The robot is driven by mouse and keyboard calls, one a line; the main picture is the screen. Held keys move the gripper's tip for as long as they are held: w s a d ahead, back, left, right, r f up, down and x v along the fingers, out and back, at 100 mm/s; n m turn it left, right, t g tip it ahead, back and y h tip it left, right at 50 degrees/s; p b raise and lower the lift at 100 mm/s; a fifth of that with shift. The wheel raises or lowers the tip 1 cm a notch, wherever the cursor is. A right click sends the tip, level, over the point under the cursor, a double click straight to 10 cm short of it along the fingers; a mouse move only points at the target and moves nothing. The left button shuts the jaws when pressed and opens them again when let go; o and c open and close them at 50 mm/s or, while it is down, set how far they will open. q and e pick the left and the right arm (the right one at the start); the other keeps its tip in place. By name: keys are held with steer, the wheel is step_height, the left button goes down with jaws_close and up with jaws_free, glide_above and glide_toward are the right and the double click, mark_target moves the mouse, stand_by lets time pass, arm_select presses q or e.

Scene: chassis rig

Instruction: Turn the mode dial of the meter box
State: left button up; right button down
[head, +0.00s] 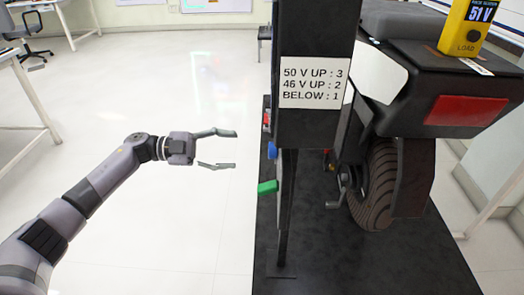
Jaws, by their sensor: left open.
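A yellow meter box (466,27) stands at the top right on the dark scooter-like vehicle. Its display reads 51 V and the word LOAD is printed below. A sign (313,82) on the black post reads "50 V UP : 3, 46 V UP : 2, BELOW : 1". My left gripper (232,149) is open and empty over the floor, left of the post and well apart from the box. My right gripper is not in view.
A green piece (267,187) and a blue piece (271,151) stick out from the post (318,32) on its left side. The vehicle's rear wheel (376,190) stands over a black platform (345,262).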

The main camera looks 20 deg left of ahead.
mark_target(273, 150)
arm_select(q)
steer(key=x, duration=0.9)
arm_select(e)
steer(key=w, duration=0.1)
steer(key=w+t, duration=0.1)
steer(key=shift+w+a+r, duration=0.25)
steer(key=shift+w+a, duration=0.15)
arm_select(q)
steer(key=shift+c, duration=0.4)
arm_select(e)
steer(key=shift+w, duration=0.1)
arm_select(q)
steer(key=c, duration=0.8)
steer(key=shift+c, duration=1.4)
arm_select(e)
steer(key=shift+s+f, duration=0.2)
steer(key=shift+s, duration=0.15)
